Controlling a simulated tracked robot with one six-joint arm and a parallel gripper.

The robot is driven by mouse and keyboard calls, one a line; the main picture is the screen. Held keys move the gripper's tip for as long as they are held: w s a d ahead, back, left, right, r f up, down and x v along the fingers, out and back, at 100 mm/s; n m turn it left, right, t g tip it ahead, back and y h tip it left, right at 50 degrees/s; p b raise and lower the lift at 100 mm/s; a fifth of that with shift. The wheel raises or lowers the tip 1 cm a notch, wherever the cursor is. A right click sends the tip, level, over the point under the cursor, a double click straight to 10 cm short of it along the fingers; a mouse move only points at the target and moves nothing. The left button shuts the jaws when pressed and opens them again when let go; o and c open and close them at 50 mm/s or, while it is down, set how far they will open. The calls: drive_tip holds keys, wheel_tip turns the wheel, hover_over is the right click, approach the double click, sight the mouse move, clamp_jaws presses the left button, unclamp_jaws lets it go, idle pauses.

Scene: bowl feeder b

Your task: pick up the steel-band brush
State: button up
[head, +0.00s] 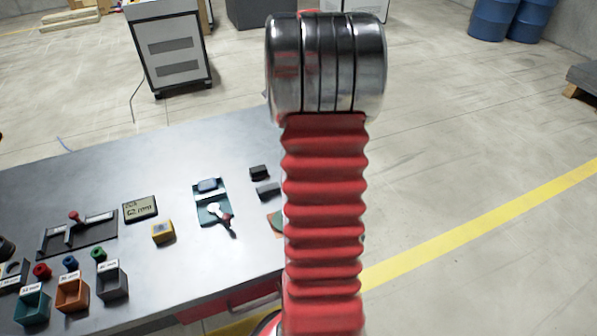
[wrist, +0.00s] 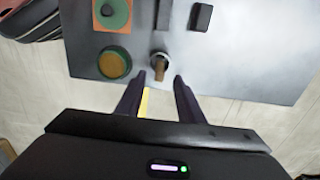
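A small upright piece with a silvery band and a tan-brown part, which looks like the steel-band brush (wrist: 159,66), stands near the edge of the grey table in the wrist view. My gripper (wrist: 159,78) is open, its two dark fingers apart. The fingertips lie just below the brush in the picture, one to each side, with nothing seen between them touching it. I cannot tell how far above the table they are. In the head view the brush and my gripper do not show; my red arm covers that part of the table.
A green and yellow round pot (wrist: 114,63) stands left of the brush, with an orange square bearing a green disc (wrist: 112,14) beyond it. Two dark blocks (head: 259,172) lie nearby. A lever plate (head: 212,203), yellow block (head: 162,232) and several bins (head: 72,293) are further left.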

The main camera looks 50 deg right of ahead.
drive_tip(key=shift+f, duration=2.6)
clamp_jaws()
